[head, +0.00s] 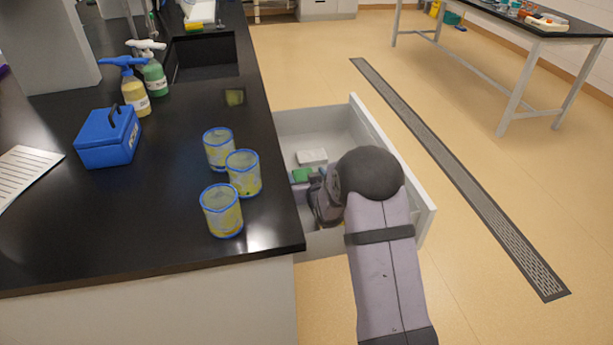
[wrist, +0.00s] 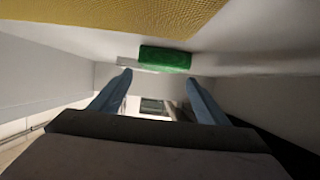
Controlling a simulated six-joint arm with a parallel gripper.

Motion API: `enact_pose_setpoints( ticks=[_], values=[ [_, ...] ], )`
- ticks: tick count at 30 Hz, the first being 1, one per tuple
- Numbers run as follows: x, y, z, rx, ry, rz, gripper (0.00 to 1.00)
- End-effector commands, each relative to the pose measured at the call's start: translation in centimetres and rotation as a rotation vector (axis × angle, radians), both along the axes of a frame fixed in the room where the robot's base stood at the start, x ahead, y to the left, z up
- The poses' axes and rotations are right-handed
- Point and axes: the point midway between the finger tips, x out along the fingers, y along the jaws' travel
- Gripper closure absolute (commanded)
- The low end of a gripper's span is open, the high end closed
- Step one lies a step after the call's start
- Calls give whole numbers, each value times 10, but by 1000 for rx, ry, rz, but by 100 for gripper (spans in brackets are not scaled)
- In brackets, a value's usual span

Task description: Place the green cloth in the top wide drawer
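The green cloth (head: 301,174) looks like a small folded block. It lies on the floor of the open wide drawer (head: 390,150), close to the bench side. In the wrist view the green cloth (wrist: 165,58) shows just past my fingertips, apart from them. My gripper (head: 312,184) is down inside the drawer. In the wrist view my gripper (wrist: 160,80) has its two blue fingers spread, with nothing between them. My arm hides the drawer's near right part in the head view.
A white block (head: 312,157) lies behind the green cloth. A yellow textured piece (wrist: 120,14) fills the top of the wrist view. The drawer walls are close around my gripper. Three blue-rimmed beakers (head: 243,174) stand near the bench edge. A blue box (head: 108,137) is farther left.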

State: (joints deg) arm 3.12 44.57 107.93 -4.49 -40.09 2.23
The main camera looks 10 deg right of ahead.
Motion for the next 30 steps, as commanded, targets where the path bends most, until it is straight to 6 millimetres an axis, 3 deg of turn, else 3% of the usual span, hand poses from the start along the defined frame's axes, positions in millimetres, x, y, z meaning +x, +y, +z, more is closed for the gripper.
enact_pose_setpoints(
  ticks=[8, 15, 22, 30],
  values=[
    [0, 0, 1, 0, 0, 0, 31],
    [0, 0, 16, 0, -1, 0, 31],
    [-28, 0, 24, 0, 0, 0, 31],
    [-28, 0, 69, -2, -4, 1, 31]
  ],
)
